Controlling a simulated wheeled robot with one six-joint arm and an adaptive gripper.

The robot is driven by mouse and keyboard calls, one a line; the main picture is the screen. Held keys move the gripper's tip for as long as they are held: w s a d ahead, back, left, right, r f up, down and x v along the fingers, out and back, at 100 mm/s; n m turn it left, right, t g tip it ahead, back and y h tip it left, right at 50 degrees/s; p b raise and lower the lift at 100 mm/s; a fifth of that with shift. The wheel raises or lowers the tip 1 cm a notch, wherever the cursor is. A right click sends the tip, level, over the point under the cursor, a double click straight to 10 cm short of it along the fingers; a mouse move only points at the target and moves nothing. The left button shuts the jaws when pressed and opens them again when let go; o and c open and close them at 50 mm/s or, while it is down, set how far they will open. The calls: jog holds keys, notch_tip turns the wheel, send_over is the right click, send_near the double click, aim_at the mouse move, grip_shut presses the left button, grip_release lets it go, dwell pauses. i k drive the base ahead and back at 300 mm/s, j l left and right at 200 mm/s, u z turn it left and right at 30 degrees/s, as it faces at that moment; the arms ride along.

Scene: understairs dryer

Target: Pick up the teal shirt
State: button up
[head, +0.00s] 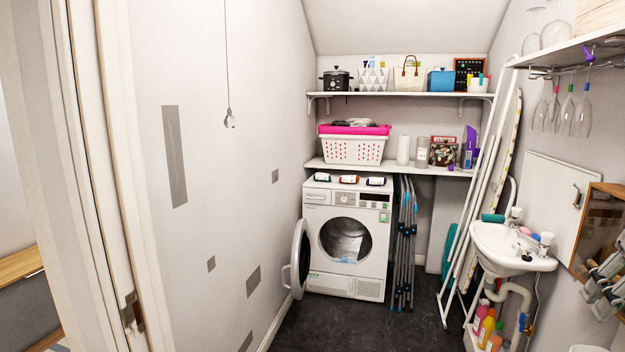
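I cannot make out a teal shirt for certain. A small teal item (493,217) lies on the left rim of the sink, too small to tell what it is. A larger teal patch (447,250) shows low behind the leaning white frame, mostly hidden. The white dryer (318,199) stands at the back with its round door (300,258) swung open to the left; what is inside its drum is unclear. My gripper is not clearly seen in the head view.
A white basket (352,150) with a pink top and dark cloth sits on the lower shelf. Folded blue-grey racks (404,245) stand right of the dryer. The sink (512,248) and bottles (487,322) crowd the right. Dark floor (350,327) is clear before the dryer.

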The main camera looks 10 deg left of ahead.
aim_at(322, 177)
jog(key=i+u, duration=0.15)
jog(key=i, duration=1)
jog(key=i+l+u, duration=0.15)
jog(key=i, duration=1)
